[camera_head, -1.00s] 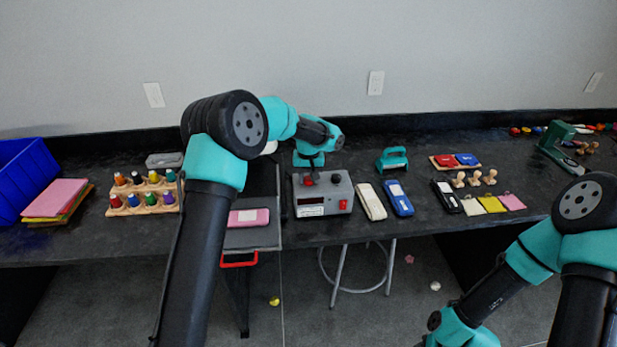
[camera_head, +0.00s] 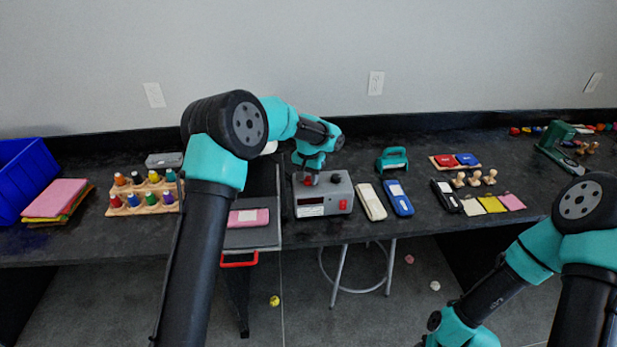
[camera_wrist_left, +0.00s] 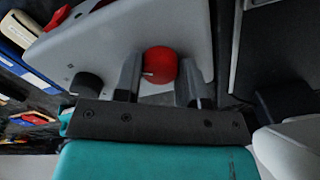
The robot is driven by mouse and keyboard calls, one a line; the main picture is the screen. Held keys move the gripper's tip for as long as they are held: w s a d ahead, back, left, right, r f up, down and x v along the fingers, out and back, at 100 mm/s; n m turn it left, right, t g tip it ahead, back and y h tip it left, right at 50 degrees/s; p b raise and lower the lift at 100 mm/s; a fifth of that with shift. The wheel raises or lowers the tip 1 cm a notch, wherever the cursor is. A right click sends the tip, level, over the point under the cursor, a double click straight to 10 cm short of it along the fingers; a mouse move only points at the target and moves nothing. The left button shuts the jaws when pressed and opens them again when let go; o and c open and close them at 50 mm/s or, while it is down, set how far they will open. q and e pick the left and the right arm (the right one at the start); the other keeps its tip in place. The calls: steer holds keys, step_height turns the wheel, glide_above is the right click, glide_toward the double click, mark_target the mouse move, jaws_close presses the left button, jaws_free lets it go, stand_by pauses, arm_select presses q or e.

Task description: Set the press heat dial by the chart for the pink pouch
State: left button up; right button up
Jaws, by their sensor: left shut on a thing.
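The grey press control box (camera_head: 338,202) stands on the dark bench, with a dial face, a black knob (camera_head: 336,179) and a red button (camera_head: 342,204) on its front. My left gripper (camera_head: 309,180) is over the box's left part, shut on a red dial knob, which shows between its fingers in the left wrist view (camera_wrist_left: 159,62). The pink pouch (camera_head: 248,217) lies flat on the grey press plate (camera_head: 262,238), left of the box. I cannot make out any chart text. My right arm is at the right edge; its gripper is out of view.
A white case (camera_head: 371,202) and a blue case (camera_head: 399,198) lie right of the box. A teal-handled tool (camera_head: 392,159) stands behind them. Bottles in a wooden rack (camera_head: 148,204) and a blue bin (camera_head: 25,175) are at the left.

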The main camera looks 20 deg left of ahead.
mark_target(309, 178)
arm_select(q)
steer(key=o, duration=0.9)
step_height(309, 178, up, 18)
steer(key=shift+f, duration=0.25)
